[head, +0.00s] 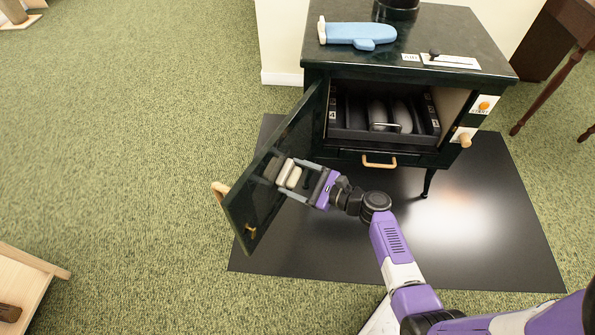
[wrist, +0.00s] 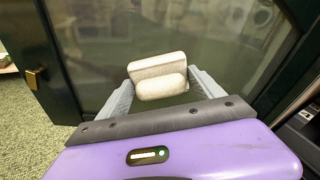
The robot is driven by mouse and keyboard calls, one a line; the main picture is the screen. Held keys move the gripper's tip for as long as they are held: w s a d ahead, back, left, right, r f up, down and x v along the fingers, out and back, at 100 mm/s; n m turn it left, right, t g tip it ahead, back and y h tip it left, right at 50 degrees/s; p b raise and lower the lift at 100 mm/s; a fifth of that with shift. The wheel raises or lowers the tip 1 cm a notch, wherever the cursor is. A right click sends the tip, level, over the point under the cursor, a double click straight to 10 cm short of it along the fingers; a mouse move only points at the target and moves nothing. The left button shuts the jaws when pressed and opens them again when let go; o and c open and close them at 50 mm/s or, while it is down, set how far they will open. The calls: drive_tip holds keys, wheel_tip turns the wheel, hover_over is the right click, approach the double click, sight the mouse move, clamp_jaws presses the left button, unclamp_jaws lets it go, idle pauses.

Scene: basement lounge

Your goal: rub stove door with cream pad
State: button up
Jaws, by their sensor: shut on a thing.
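The stove door (head: 275,170) hangs wide open to the left of the dark green stove (head: 400,50), its glass inner face turned toward my gripper. My gripper (head: 287,178) is shut on the cream pad (head: 293,178) and holds it up against or very close to the glass. In the wrist view the pad (wrist: 158,78) sits between the fingertips, in front of the door glass (wrist: 150,35). I cannot tell for certain whether the pad touches the glass. A wooden handle (head: 220,192) is on the door's outer side.
The open stove chamber (head: 385,110) holds a dark rack with pale round items. A blue mitt-like thing (head: 360,34) lies on the stove top. A black floor mat (head: 480,210) is under the stove. A wooden piece (head: 30,285) stands at lower left.

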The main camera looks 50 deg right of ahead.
sight(283, 186)
drive_tip(key=shift+s+a+r+p, duration=0.1)
drive_tip(key=shift+s+a+p, duration=0.1)
drive_tip(key=shift+a, duration=0.65)
drive_tip(key=shift+s+a+f+p, duration=0.1)
drive_tip(key=shift+s+a+p, duration=0.05)
drive_tip(key=shift+a, duration=0.75)
drive_tip(key=shift+s+a+r+p, duration=0.1)
drive_tip(key=shift+s+a+p, duration=0.1)
drive_tip(key=shift+a, duration=0.65)
drive_tip(key=shift+s+a, duration=0.3)
drive_tip(key=shift+a, duration=0.5)
drive_tip(key=shift+s+a, duration=0.3)
drive_tip(key=shift+a, duration=0.5)
drive_tip(key=shift+d, duration=0.15)
drive_tip(key=shift+w+d, duration=0.2)
drive_tip(key=shift+d, duration=0.5)
drive_tip(key=shift+w+d, duration=0.25)
drive_tip(key=shift+d, duration=0.5)
drive_tip(key=shift+w+d, duration=0.2)
drive_tip(key=shift+d, duration=0.5)
drive_tip(key=shift+w+d+b, duration=0.2)
drive_tip(key=shift+w+d, duration=0.1)
drive_tip(key=shift+d, duration=0.5)
drive_tip(key=shift+w+d+b, duration=0.15)
drive_tip(key=shift+w+d, duration=0.15)
drive_tip(key=shift+d, duration=0.45)
drive_tip(key=w+d+b, duration=0.1)
drive_tip(key=d, duration=0.5)
drive_tip(key=shift+w, duration=0.1)
